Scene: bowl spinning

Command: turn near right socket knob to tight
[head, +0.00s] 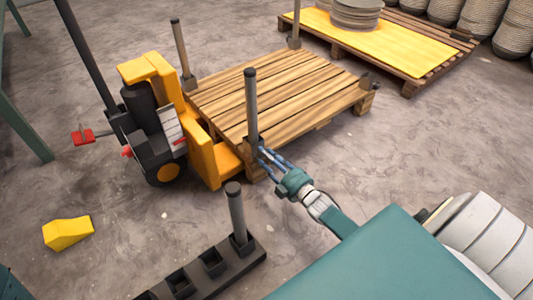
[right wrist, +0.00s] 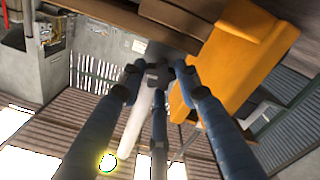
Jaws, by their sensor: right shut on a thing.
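The wooden pallet (head: 300,85) rests at the forks of the yellow pallet truck. A dark upright post (head: 251,105) stands in the socket (head: 254,147) at the pallet's near corner. My right gripper (head: 266,156) is at this socket, its blue fingers closed in against it from the right. In the right wrist view, the fingertips of my right gripper (right wrist: 157,80) close around a small dark part, apparently the socket knob (right wrist: 157,73). The fingers hide most of the knob, and its tightness cannot be told. My left gripper is not in view.
The yellow truck (head: 160,75) stands close left of the gripper. A dark rack (head: 205,272) with one post (head: 236,210) lies in front. A yellow block (head: 68,233) is on the floor. A second pallet (head: 400,50) with plates stands at the back right.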

